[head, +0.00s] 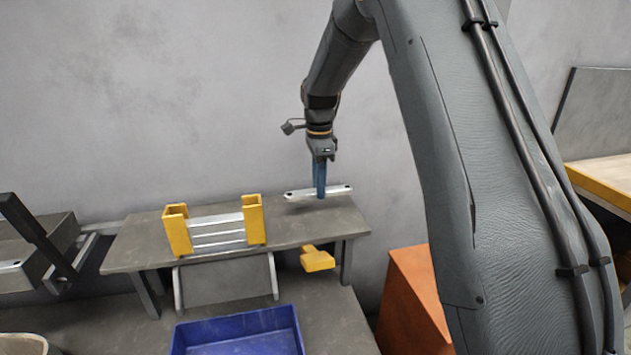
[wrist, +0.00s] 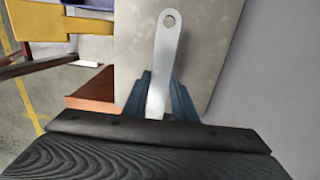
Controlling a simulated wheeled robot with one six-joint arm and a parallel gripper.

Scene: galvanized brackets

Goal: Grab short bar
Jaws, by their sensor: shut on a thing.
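The short bar (head: 339,189) is a flat silver strip with rounded ends and a hole near its end. My gripper (head: 320,190) points down with its blue fingers shut on the middle of the bar, at the right rear of the grey bench. In the wrist view the bar (wrist: 165,55) runs up between the two blue fingers, and its far end with a hole shows over the grey surface. Whether the bar touches the bench or hangs just above it is hard to tell.
A yellow-posted rack (head: 254,220) with several silver bars stands left of my gripper on the bench (head: 130,255). A blue bin (head: 240,330) lies below, and an orange box (head: 412,300) stands at right.

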